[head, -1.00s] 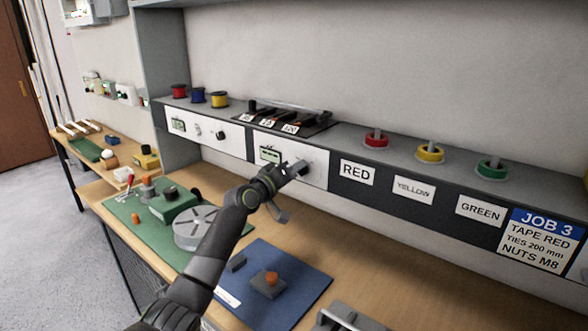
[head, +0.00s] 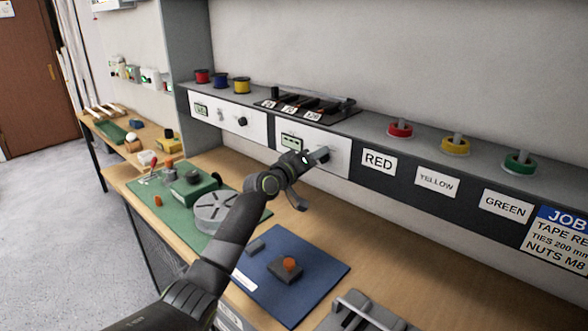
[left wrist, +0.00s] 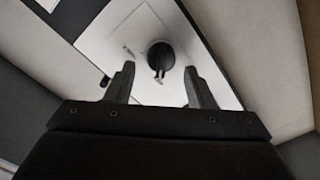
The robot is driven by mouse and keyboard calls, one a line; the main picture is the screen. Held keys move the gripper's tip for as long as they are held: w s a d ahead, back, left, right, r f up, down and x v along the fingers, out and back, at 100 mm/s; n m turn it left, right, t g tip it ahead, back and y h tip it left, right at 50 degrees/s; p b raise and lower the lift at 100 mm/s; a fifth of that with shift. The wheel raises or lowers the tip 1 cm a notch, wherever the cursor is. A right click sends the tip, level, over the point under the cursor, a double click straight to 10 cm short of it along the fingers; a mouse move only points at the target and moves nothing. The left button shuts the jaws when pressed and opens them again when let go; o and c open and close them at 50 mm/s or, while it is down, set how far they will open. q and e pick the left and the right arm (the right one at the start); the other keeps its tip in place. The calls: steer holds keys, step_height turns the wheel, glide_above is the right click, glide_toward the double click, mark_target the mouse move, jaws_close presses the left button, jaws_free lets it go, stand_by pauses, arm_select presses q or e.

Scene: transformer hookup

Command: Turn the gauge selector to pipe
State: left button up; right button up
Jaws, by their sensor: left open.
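The gauge panel (head: 337,164) is a white plate with a small green display (head: 291,141) on the front of the shelf. A round black knob with a pale mark stands on a white panel in the left wrist view (left wrist: 160,55). My left gripper (head: 311,179) is in front of the gauge panel and partly covers its right half. In the left wrist view my left gripper (left wrist: 158,84) is open, with a finger on either side below the knob and nothing between them. The mark on the knob points down in that view. The panel lettering is too small to read. My right gripper is out of view.
A second white panel (head: 228,117) with a display and a black knob is to the left. Below are a green mat (head: 170,205) with a grey disc (head: 214,211), a blue mat (head: 315,265) and a grey fixture (head: 362,312). Colored tape rolls (head: 400,129) sit on the shelf.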

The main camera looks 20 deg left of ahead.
arm_select(q)
steer(key=b+v, duration=0.1)
steer(key=v, duration=1.6)
steer(key=shift+b, duration=0.35)
